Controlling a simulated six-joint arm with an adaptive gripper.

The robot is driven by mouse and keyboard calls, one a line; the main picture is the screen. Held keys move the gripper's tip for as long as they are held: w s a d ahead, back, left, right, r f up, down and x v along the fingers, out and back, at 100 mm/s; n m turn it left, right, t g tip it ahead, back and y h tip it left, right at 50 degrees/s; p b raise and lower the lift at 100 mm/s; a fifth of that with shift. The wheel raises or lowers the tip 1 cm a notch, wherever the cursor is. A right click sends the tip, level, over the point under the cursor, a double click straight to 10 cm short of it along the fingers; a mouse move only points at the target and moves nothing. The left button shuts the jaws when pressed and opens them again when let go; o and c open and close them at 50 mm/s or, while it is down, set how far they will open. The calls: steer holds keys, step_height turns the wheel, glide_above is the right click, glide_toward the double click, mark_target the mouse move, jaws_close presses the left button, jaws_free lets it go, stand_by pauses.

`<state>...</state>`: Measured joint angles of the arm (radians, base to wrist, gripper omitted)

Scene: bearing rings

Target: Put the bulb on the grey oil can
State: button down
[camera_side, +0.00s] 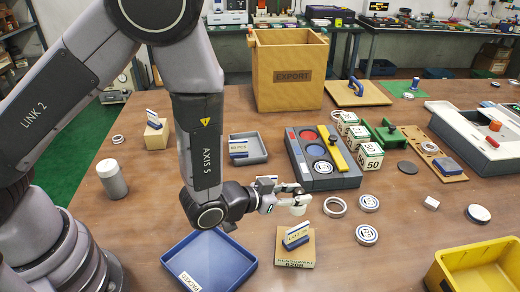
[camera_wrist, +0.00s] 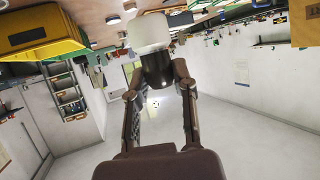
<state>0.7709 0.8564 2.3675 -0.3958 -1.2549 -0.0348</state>
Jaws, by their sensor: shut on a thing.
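My gripper (camera_side: 297,194) points right in the side view, above the middle of the table. It is shut on the bulb, whose white globe (camera_side: 298,210) shows just under the fingertips. In the wrist view the white globe (camera_wrist: 150,33) and its dark base (camera_wrist: 156,72) sit at the ends of my gripper's fingers (camera_wrist: 158,95). A grey cylinder with a white top, apparently the grey oil can (camera_side: 113,182), stands upright at the left of the table, well apart from my gripper.
A blue tray (camera_side: 208,262) and a card box with a blue label holder (camera_side: 296,250) stand in front. A grey tray with coloured discs (camera_side: 322,178) is just behind my gripper. Rings lie to the right (camera_side: 335,207). A yellow bin (camera_side: 480,270) is front right.

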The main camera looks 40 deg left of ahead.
steer(key=w+a+r+n+y, duration=0.1)
steer(key=w+a+n+y, duration=0.3)
steer(key=a, duration=0.6)
steer(key=w+a+r+n+y, duration=0.15)
steer(key=a+n+y, duration=0.3)
steer(key=a, duration=0.45)
steer(key=s+a+r+n+g+y, duration=0.15)
steer(key=a+n+g+y, duration=0.4)
steer(key=a, duration=0.85)
steer(key=n+g+y, duration=0.2)
steer(key=n+g, duration=1.2)
glide_above(109, 165)
step_height(109, 165, down, 7)
steer(key=shift+f, duration=0.1)
steer(key=shift+s+f, duration=0.1)
steer(key=c, duration=0.9)
jaws_free()
